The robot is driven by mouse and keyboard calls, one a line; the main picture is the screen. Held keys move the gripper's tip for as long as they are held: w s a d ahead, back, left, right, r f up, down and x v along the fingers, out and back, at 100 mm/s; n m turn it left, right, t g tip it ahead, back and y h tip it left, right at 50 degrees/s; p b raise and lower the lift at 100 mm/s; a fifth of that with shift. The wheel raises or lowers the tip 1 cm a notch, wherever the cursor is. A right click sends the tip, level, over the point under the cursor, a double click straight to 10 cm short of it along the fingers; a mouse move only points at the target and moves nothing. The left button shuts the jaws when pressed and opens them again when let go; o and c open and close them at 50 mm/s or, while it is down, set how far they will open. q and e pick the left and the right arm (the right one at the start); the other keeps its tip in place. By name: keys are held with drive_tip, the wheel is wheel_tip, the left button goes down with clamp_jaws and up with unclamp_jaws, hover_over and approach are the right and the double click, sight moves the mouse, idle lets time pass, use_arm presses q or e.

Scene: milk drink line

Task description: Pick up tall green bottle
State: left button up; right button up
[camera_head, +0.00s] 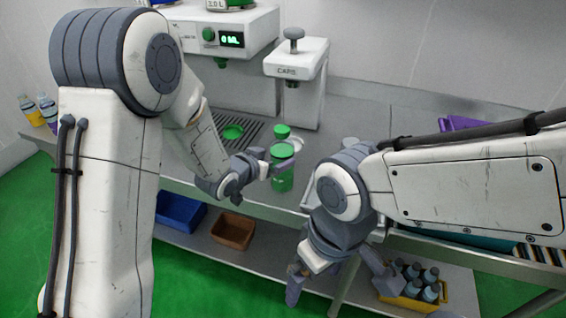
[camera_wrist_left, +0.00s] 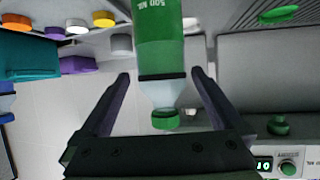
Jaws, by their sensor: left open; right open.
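The tall green bottle (camera_head: 283,181) stands upright on the counter, with a green cap and a clear band below the cap. In the left wrist view the bottle (camera_wrist_left: 161,45) lies between the two dark fingers, with a gap on each side. My left gripper (camera_head: 267,163) is open beside the bottle's upper part; it also shows in the left wrist view (camera_wrist_left: 160,76). The bottle's base is out of the left wrist view. My right gripper (camera_head: 338,276) is open and empty, low in front of the counter, away from the bottle.
The filling machine (camera_head: 222,38) and the capping unit (camera_head: 297,68) stand behind. A green disc (camera_head: 232,132) lies on the drip grate. Below are a blue bin (camera_head: 178,210), a brown bin (camera_head: 233,231) and a yellow crate (camera_head: 408,303) of bottles.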

use_arm(q)
drive_tip(key=p+x, duration=0.1)
drive_tip(key=x, duration=0.3)
drive_tip(key=shift+w+r, duration=0.1)
drive_tip(key=shift+w, duration=0.05)
drive_tip(key=shift+w+d+f+p, duration=0.15)
drive_tip(key=shift+w+f+p, duration=0.2)
drive_tip(key=shift+w, duration=0.1)
clamp_jaws()
drive_tip(key=shift+d+r, duration=0.1)
